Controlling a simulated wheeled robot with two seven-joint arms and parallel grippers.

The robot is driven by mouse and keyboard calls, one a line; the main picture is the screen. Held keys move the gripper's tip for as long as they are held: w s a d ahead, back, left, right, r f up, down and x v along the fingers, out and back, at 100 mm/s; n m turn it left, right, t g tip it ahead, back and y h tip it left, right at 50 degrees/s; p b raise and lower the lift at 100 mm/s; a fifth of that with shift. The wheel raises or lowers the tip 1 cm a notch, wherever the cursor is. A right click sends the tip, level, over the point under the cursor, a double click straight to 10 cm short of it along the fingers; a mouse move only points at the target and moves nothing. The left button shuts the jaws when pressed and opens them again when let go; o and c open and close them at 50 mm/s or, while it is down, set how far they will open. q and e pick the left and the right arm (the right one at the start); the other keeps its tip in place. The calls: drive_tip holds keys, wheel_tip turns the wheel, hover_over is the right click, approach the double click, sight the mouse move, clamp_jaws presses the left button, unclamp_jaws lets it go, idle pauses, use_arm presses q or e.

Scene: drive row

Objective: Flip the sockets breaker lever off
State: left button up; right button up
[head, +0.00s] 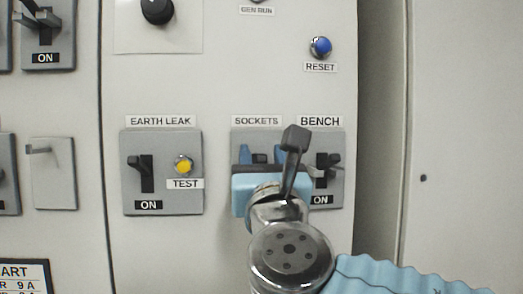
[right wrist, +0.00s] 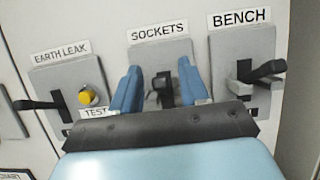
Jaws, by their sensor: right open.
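The sockets breaker (right wrist: 171,58) is a grey plate under the SOCKETS label in the right wrist view. Its black lever (right wrist: 163,88) stands out between the two blue fingers of my right gripper (right wrist: 160,68). The fingers are open, one on each side of the lever, with a visible gap at least on the right. In the head view my right gripper (head: 263,154) covers most of the breaker, and only a little of the lever (head: 260,158) shows. The breaker's state label is hidden. My left gripper is not in view.
The bench breaker (head: 334,158) is close on the right, its lever sticking out and its label reading ON. The earth leak breaker (head: 138,196), also ON, and its yellow test button (head: 184,166) are on the left. A blue reset button (head: 320,47) is above.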

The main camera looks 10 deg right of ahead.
drive_tip(key=shift+w+r, duration=0.2)
drive_tip(key=shift+w, duration=0.35)
